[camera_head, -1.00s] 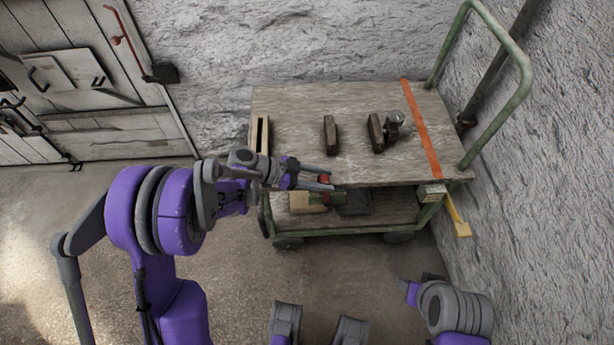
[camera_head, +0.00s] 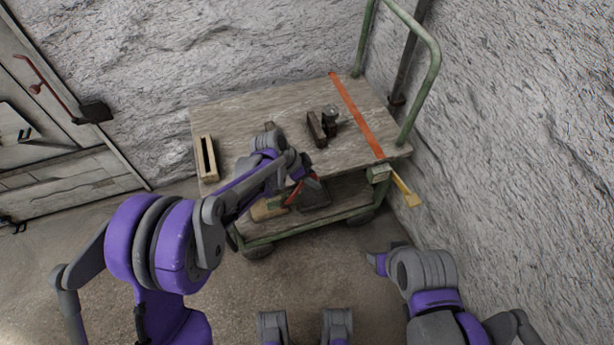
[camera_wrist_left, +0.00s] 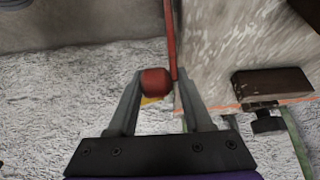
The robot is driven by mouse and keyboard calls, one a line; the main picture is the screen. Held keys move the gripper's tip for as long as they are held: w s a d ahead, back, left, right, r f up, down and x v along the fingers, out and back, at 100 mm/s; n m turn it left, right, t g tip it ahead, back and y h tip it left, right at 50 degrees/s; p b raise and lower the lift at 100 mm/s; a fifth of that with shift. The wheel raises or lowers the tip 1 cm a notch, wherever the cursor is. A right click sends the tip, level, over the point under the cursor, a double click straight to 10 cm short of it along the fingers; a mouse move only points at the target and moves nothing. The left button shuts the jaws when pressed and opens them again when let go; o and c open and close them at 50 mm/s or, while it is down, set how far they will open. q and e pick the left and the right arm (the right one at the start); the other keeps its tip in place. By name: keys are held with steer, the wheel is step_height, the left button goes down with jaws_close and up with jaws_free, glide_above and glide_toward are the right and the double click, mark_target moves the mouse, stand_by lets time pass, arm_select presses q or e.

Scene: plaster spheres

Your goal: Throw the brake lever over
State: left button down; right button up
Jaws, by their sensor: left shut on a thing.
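The brake lever (camera_head: 294,193) is a thin red rod at the front side of the cart, slanting up to the right towards my left gripper (camera_head: 306,171). In the left wrist view its rounded red knob (camera_wrist_left: 156,83) sits between the fingertips of my left gripper (camera_wrist_left: 160,88), and a red rod (camera_wrist_left: 171,42) runs beside the cart's edge. My left gripper is shut on the knob. In the head view the knob is mostly hidden by the gripper. My right arm shows at the lower right, but its gripper does not.
The cart's wooden top (camera_head: 235,115) carries a slotted wooden box (camera_head: 206,158), dark blocks (camera_head: 316,130) and an orange stripe (camera_head: 357,115). A yellow piece (camera_head: 406,192) juts from its right corner. A green handle (camera_head: 432,75) stands near the rough wall. The floor in front is bare.

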arm_select(q)
steer(key=shift+s+d+f, duration=0.15)
steer(key=shift+s+d, duration=0.05)
steer(key=shift+s, duration=0.1)
steer(key=c, duration=0.7)
jaws_free()
steer(key=shift+o, duration=1.3)
steer(key=shift+d, duration=0.1)
steer(key=shift+w, duration=0.1)
steer(key=shift+a+r, duration=0.2)
steer(key=shift+r, duration=0.05)
steer(key=p+v, duration=0.1)
steer(key=v, duration=0.9)
steer(key=shift+r+p, duration=0.25)
steer(key=shift+p, duration=0.1)
